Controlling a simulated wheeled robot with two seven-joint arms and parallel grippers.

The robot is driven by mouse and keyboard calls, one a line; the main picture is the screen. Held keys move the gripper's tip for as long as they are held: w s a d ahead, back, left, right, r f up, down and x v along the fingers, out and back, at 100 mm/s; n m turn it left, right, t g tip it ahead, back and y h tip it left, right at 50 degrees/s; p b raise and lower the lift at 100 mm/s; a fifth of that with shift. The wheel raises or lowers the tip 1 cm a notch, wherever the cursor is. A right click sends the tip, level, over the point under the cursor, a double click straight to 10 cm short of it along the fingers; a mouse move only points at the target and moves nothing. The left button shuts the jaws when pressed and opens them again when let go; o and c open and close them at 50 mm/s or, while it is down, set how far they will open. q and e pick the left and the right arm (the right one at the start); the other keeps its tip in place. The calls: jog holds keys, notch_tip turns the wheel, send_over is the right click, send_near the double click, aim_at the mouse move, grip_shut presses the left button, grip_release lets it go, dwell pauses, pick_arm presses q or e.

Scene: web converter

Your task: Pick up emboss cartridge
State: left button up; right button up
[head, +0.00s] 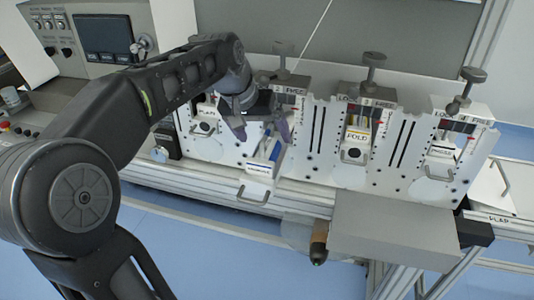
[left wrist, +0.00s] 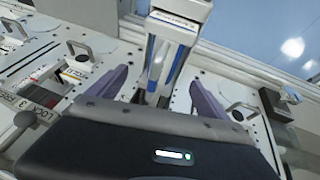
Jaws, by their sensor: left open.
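The emboss cartridge (head: 262,163), white with blue strips and a small front label, sticks out and down from the second station from the left. Its label text is too small to read surely. My left gripper (head: 262,129) is open over the cartridge's inner end, with purple-grey fingers apart. In the left wrist view, the cartridge (left wrist: 168,50) lies between the two spread fingers of the left gripper (left wrist: 158,80), with visible gaps on both sides. The dark gripper body hides the near end of the cartridge. My right gripper is not in view.
A fold cartridge (head: 354,148) sits in the station to the right, and another station (head: 445,140) is farther right. Black screw knobs (head: 374,60) stand above the stations. A grey box (head: 395,230) juts out at front right. A control panel (head: 103,36) is at back left.

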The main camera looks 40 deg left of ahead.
aim_at(268, 142)
pick_arm(q)
jog(key=x, duration=0.3)
jog(key=shift+w+f, duration=0.1)
jog(key=shift+f, duration=0.1)
jog(key=shift+c, duration=0.4)
jog(key=shift+r, duration=0.1)
grip_shut()
dwell(0.7)
notch_tip(268, 142, up, 10)
dwell(0.6)
dwell(0.4)
